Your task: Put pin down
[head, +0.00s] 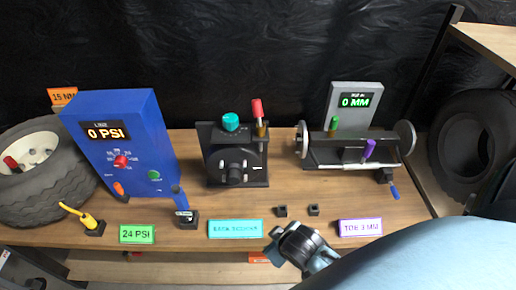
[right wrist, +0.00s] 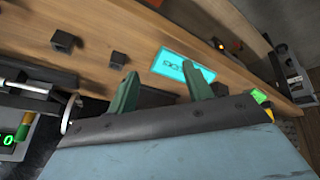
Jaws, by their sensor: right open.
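My right gripper (head: 272,247) is over the bench's front edge in the head view, beside the cyan card (head: 235,228). In the right wrist view its two green fingers (right wrist: 161,77) stand apart with nothing between them. Nothing in view can be told for certain as the pin. A red-topped handle (head: 257,108) stands upright at the black crank fixture (head: 236,155). A green handle (head: 333,124) and a purple handle (head: 368,149) stand at the grey gauge rig (head: 355,115). Two small black blocks (head: 282,211) (head: 314,210) sit on the bench, apart from the gripper. My left gripper is out of view.
A blue panel (head: 120,145) reading 0 PSI stands at the left beside a tyre (head: 45,190). Another tyre (head: 470,145) is at the right. A green card (head: 137,234) and a purple-edged card (head: 360,227) lie along the front edge. Bare wood surrounds the small blocks.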

